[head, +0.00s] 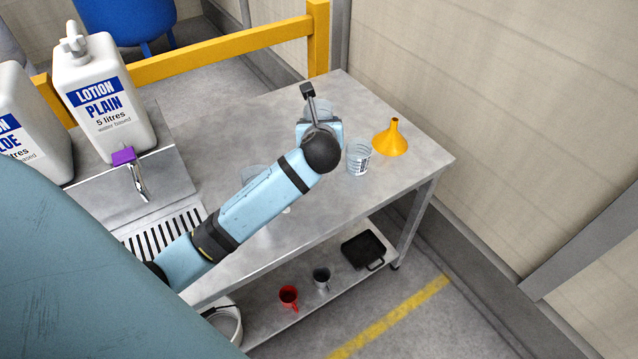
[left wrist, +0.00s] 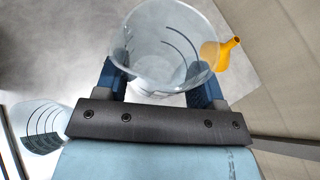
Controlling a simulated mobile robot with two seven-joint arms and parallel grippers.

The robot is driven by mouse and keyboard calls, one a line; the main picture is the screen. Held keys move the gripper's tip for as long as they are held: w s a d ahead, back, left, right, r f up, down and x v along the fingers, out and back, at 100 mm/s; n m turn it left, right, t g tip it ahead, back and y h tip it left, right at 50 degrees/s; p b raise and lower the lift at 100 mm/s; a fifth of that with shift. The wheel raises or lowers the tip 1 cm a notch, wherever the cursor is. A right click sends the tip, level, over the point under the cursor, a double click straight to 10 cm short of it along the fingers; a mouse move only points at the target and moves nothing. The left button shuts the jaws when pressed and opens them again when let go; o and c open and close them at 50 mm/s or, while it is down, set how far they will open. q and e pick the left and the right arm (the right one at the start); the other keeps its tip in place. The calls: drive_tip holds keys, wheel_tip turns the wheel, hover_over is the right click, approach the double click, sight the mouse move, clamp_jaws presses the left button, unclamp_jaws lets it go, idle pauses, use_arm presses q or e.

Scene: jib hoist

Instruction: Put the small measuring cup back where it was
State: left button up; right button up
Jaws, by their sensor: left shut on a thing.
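My left gripper (head: 318,122) is shut on a clear measuring cup (head: 319,106) with dark graduation lines, over the far part of the steel table. In the left wrist view the held cup (left wrist: 165,45) stands open-mouthed between the fingers (left wrist: 160,84). I cannot tell if its base touches the table. A second clear graduated cup (head: 359,158) stands on the table to the right of the gripper. A third clear vessel (head: 254,176) is partly hidden behind my left arm. Another clear graduated vessel (left wrist: 42,125) shows at the left wrist view's left edge. My right gripper is out of view.
A yellow funnel (head: 391,138) stands near the right edge of the table (head: 262,125). Lotion jugs (head: 104,95) stand at the left. The table's far left part is clear.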

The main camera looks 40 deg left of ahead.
use_arm(q)
drive_tip(key=b, duration=0.2)
hover_over(318, 191)
wheel_tip(318, 191, down, 15)
drive_tip(key=shift+s, duration=0.15)
wheel_tip(318, 191, down, 4)
drive_tip(key=shift+f, duration=0.25)
drive_tip(key=shift+f+y, duration=0.3)
drive_tip(key=shift+f, duration=0.05)
drive_tip(key=shift+f, duration=0.1)
drive_tip(key=o, duration=1.1)
drive_tip(key=shift+c, duration=0.2)
drive_tip(key=v, duration=1.2)
drive_tip(key=shift+r, duration=0.25)
